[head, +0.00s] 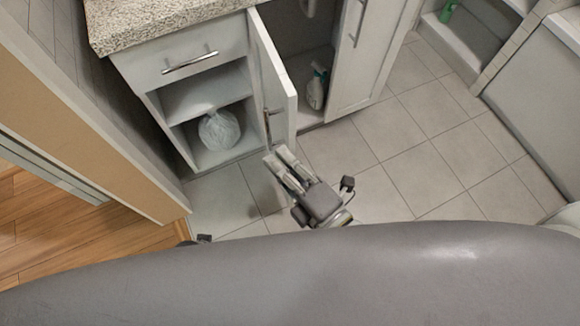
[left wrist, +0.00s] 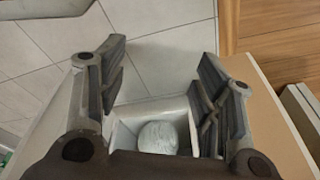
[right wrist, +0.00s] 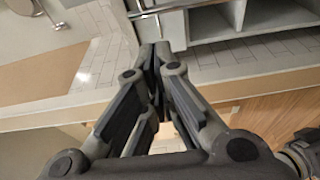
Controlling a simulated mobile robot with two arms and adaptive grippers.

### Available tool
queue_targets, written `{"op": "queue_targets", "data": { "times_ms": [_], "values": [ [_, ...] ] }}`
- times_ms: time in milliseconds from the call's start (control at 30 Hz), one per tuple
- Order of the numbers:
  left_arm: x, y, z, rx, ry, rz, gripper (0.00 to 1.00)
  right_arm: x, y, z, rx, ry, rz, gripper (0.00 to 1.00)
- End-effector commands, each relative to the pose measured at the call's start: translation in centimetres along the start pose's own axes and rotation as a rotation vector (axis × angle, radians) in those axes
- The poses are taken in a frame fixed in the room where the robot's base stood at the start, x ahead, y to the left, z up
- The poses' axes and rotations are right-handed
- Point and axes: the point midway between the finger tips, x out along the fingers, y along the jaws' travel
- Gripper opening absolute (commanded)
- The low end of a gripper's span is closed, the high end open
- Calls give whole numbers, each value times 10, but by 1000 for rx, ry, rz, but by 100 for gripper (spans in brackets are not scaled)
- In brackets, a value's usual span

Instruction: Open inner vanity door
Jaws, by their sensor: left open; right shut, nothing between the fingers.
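The white inner vanity door (head: 275,75) stands partly open, swung out from the cabinet beside the open shelves, with a vertical bar handle (head: 267,125) near its free edge. The other white vanity door (head: 365,55) stands open on the right. My right gripper (head: 279,158) is shut and empty, its tips close to the inner door's lower end; I cannot tell if they touch. Its shut fingers also show in the right wrist view (right wrist: 155,58). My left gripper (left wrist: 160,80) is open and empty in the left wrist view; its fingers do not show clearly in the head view.
A spray bottle (head: 316,88) stands inside the cabinet between the doors. A white bagged object (head: 219,130) sits on the lower open shelf. A granite counter (head: 155,22) overhangs a drawer (head: 185,60). The tiled floor (head: 430,145) to the right is clear.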

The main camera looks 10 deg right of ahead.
Motion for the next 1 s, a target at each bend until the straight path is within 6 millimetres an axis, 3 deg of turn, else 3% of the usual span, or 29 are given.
{"op": "queue_targets", "data": {
  "times_ms": [367, 600, 1000],
  "values": [
    [-8, -2, -12, -1, 14, -3, 60, 59, 1, 0, 0, 1, 5, 0],
    [-14, -5, -16, -1, 16, -7, 60, 45, -1, 29, -1, 1, 0, 0],
    [-17, -4, -15, -2, 15, -6, 60, 42, 0, 38, 2, 0, 1, 0]
  ]
}}
